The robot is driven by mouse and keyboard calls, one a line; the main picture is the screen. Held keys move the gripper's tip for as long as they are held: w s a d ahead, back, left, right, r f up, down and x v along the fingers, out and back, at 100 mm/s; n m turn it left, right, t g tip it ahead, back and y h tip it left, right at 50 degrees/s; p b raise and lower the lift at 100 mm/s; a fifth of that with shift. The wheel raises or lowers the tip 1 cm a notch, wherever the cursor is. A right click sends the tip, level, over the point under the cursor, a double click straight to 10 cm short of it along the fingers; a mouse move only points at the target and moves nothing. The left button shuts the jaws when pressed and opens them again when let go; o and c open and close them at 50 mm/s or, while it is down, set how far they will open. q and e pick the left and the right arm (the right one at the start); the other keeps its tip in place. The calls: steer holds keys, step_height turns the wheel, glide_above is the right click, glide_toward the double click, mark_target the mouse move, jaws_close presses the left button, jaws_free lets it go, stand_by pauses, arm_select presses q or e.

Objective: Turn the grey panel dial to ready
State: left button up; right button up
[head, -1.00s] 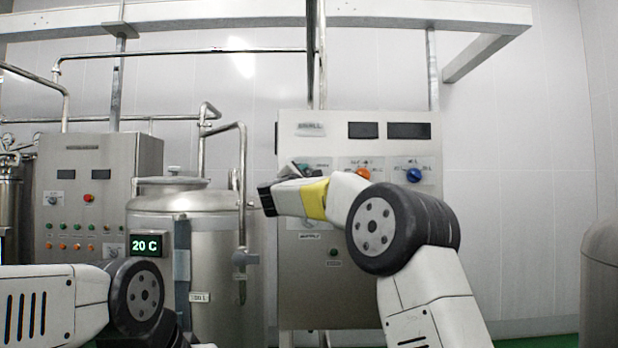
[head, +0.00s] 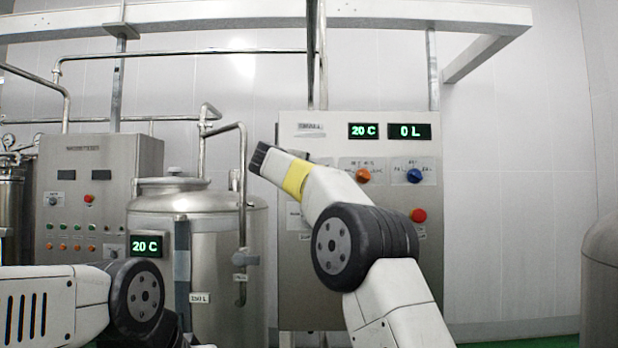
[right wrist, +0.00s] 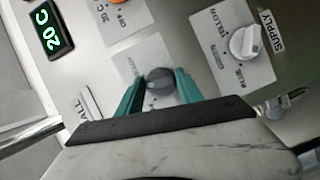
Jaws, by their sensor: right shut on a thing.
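The grey dial (right wrist: 159,83) is a round dark grey knob on a pale label plate in the right wrist view. My right gripper (right wrist: 159,76) has its two teal fingers on either side of the dial, shut on it. The printing around the dial is mostly covered or too small to read, so I cannot tell its setting. In the head view my right arm reaches up to the steel panel (head: 320,280) and hides the dial. My left arm lies low at the left, with its gripper out of view.
The panel's lit displays read 20 C (head: 364,131) and 0 L (head: 409,132). An orange dial (head: 363,175), a blue dial (head: 414,176) and a red button (head: 419,215) are nearby. A white dial (right wrist: 246,42) marked SUPPLY is close to my right gripper. A steel tank (head: 220,220) stands left.

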steer(key=m+y, duration=0.1)
steer(key=m, duration=0.1)
steer(key=m+g+y, duration=0.1)
steer(key=m, duration=0.2)
steer(key=shift+g, duration=0.3)
stand_by(0.5)
steer(key=o, duration=1.2)
steer(key=shift+d, duration=0.1)
steer(key=shift+o, duration=0.2)
steer(key=shift+s, duration=0.1)
steer(key=v, duration=0.7)
steer(key=shift+s+r, duration=0.15)
steer(key=shift+s, duration=0.2)
